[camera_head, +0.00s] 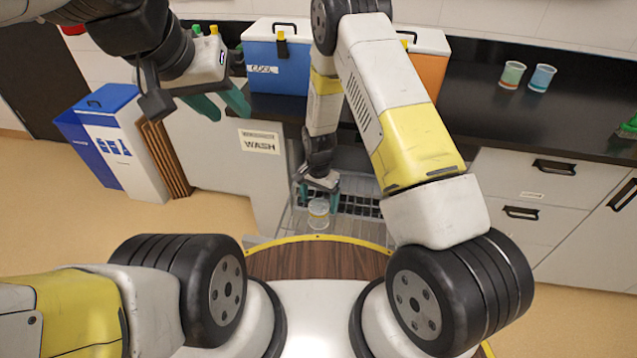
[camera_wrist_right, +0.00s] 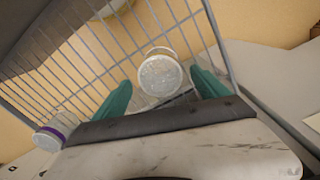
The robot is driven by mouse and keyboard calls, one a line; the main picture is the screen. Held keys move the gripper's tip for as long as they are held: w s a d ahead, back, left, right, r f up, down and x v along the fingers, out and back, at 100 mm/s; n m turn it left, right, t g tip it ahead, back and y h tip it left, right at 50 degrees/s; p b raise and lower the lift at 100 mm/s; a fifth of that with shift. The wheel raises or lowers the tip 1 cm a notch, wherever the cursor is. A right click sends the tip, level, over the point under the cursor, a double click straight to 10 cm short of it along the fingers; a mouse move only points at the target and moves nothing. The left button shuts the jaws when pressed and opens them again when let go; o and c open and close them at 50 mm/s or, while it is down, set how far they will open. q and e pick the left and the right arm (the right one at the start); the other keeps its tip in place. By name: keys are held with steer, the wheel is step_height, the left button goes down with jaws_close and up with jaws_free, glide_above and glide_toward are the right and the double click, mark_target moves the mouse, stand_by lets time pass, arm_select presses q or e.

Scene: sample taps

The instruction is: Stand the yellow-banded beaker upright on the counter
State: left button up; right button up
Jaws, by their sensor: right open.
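A beaker with a yellowish band (camera_head: 318,211) stands in the wire rack (camera_head: 350,212) under the counter. In the right wrist view its round, whitish end (camera_wrist_right: 160,75) faces the camera; I cannot tell if this is its base or mouth. My right gripper (camera_head: 319,197) points down right above it. Its teal fingers are open, one to each side of the beaker in the wrist view (camera_wrist_right: 162,85); contact cannot be told. My left gripper (camera_head: 219,103) is open and empty, in front of the blue cooler. The dark counter (camera_head: 460,100) runs along the back.
A purple-banded beaker (camera_wrist_right: 50,135) shows at the wrist view's lower left. A blue cooler (camera_head: 277,60) and an orange one (camera_head: 430,70) stand further left. The counter between is clear.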

step_height(320, 180, down, 6)
steer(key=shift+f, duration=0.1)
steer(key=c, duration=1.4)
